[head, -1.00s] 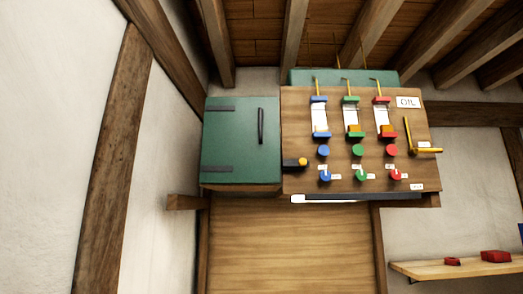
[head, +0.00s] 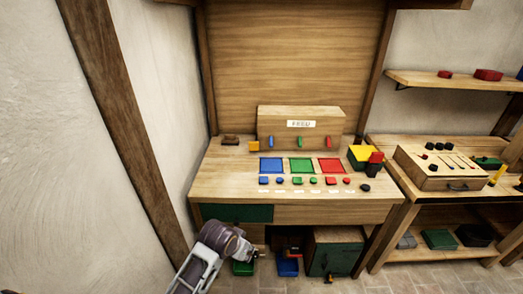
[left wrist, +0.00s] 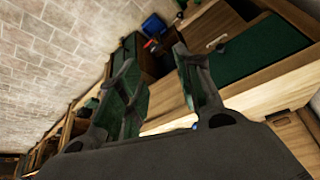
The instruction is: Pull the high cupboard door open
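The high cupboard and its green door are out of both current views; the head view is tilted down to the workbench (head: 220,187). My left gripper (head: 250,256) is low at the bench's front left, in front of the lower shelf. In the left wrist view its two fingers (left wrist: 155,62) are spread apart with nothing between them. They point towards the under-bench area, beside the green drawer front (left wrist: 268,50), which shows below the bench top in the head view too (head: 238,213). My right gripper is not in view.
On the bench stand a wooden FEED box (head: 300,127), coloured plates and small buttons. A blue box (head: 287,266) and a dark green cabinet (head: 335,254) sit underneath. A second bench with a control box (head: 440,172) is at right. The left wall (head: 120,60) is close.

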